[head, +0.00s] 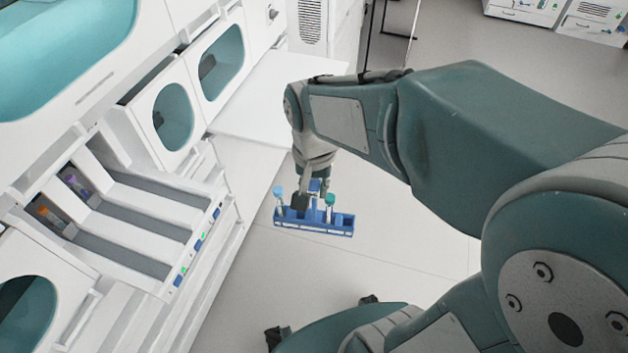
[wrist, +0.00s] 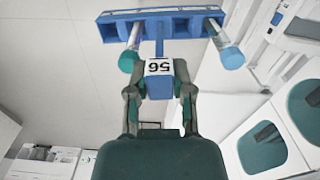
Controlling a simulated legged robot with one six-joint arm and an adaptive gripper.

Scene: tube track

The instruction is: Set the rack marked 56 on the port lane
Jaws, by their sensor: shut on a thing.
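The blue rack (head: 340,228) hangs from my gripper (head: 313,194) over the floor, to the right of the track unit, apart from it. My gripper (wrist: 159,92) is shut on that handle, one finger on each side. The track (head: 125,230) at left has several grey lanes between white dividers, with small green and blue marks at their near ends. Which lane is the port one I cannot read.
Tubes with orange (head: 45,212) and purple (head: 74,182) caps stand at the far ends of two lanes. White cabinets with teal windows (head: 172,116) rise behind the track. A white worktop (head: 262,98) lies beyond. The floor (head: 400,240) below the rack is clear.

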